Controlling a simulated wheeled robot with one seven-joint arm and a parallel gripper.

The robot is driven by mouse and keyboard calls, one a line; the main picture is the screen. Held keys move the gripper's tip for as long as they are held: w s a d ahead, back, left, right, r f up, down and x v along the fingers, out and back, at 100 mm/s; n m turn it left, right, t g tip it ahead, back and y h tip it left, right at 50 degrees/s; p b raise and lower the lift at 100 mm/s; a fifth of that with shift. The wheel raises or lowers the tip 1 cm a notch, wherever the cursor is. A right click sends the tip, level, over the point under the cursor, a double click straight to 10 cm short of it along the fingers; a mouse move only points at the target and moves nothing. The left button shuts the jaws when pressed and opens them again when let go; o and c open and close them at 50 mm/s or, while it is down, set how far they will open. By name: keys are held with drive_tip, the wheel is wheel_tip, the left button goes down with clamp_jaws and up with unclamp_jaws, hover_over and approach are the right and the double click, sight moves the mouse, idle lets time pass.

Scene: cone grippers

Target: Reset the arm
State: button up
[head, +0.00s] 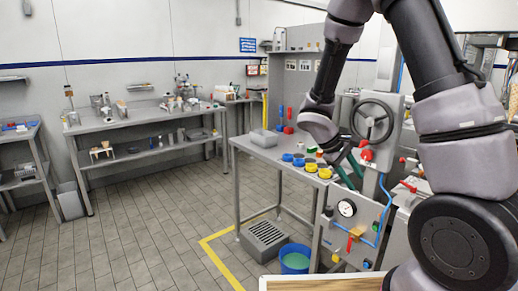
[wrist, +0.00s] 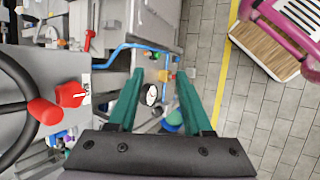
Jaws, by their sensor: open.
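My gripper (head: 351,166) is at the end of my arm, in front of the valve panel in the head view. In the wrist view its two green fingers (wrist: 158,100) stand wide apart with nothing between them. Beyond the gap is a white round gauge (wrist: 151,95) on the panel, which also shows in the head view (head: 347,208). My arm is bent, reaching from the right side down to the gripper. Part of the gripper is hidden behind my wrist in the head view.
A handwheel (head: 372,119) and red handles stand close to my gripper. A metal table (head: 262,151) with yellow and blue cups (head: 311,166) lies to its left. A grey crate (head: 265,236) and blue bucket (head: 295,258) are on the floor. The tiled floor (head: 150,230) at left is clear.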

drive_tip(key=s+a+r+m+t+y, duration=0.2)
drive_tip(key=s+r, duration=0.5)
drive_tip(key=r, duration=0.6)
drive_tip(key=s+a+r+m+t+y, duration=0.1)
drive_tip(key=s+r+m+t+y, duration=0.4)
drive_tip(key=r, duration=0.8)
drive_tip(key=s+m+y, duration=0.2)
drive_tip(key=s+m, duration=0.1)
drive_tip(key=shift+a+r+m, duration=0.25)
drive_tip(key=shift+a+m, duration=0.1)
drive_tip(key=shift+m, duration=0.05)
drive_tip(key=shift+s+d, duration=0.1)
drive_tip(key=shift+d, duration=0.05)
